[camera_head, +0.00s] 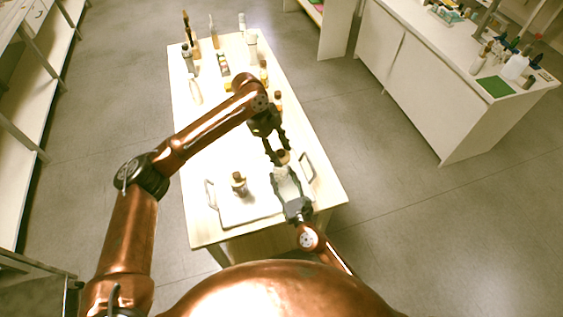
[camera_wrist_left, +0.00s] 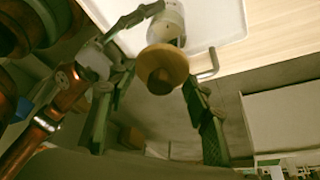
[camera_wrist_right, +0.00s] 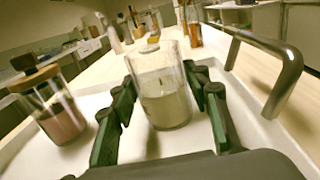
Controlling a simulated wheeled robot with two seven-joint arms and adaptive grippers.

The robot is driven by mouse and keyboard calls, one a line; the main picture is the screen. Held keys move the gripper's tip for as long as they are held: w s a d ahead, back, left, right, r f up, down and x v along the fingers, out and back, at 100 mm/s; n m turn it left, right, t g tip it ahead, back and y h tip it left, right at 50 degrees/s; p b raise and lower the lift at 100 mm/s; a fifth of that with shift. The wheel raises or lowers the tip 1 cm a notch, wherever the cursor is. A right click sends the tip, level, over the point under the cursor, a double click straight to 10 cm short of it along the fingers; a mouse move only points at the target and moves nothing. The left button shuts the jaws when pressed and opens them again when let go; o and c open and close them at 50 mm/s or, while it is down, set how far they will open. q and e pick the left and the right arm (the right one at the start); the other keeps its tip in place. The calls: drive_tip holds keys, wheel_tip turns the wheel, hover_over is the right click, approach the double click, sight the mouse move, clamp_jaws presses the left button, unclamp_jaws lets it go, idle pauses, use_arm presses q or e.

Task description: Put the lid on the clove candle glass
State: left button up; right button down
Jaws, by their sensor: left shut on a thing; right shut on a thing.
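A candle glass with pale wax (camera_wrist_right: 165,100) stands upright between the fingers of my right gripper (camera_wrist_right: 165,108), which is shut on it. Its top looks open in the right wrist view, and I can read no label on it. It also shows pale behind the lid in the left wrist view (camera_wrist_left: 167,27). My left gripper (camera_wrist_left: 155,95) is shut on a round wooden lid with a knob (camera_wrist_left: 163,68). In the head view the left gripper (camera_head: 276,158) and the lid (camera_head: 283,156) are close to the glass, just beyond my right gripper (camera_head: 287,180). The exact gap cannot be told.
A second candle glass with pinkish wax and a wooden lid (camera_wrist_right: 50,108) stands on the white tray (camera_head: 250,215), left of the held glass. The tray has metal handles (camera_wrist_right: 282,85). Several bottles stand at the table's far end and along its right edge.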

sight(281, 158)
use_arm(q)
drive_tip(key=shift+f, duration=1.65)
drive_tip(key=shift+f, duration=0.85)
drive_tip(key=shift+f, duration=0.65)
drive_tip(key=o, duration=1)
drive_tip(key=shift+r, duration=0.1)
drive_tip(key=v, duration=1.1)
drive_tip(key=shift+w+a+r, duration=0.1)
drive_tip(key=shift+a+r, duration=0.1)
drive_tip(key=shift+r, duration=0.15)
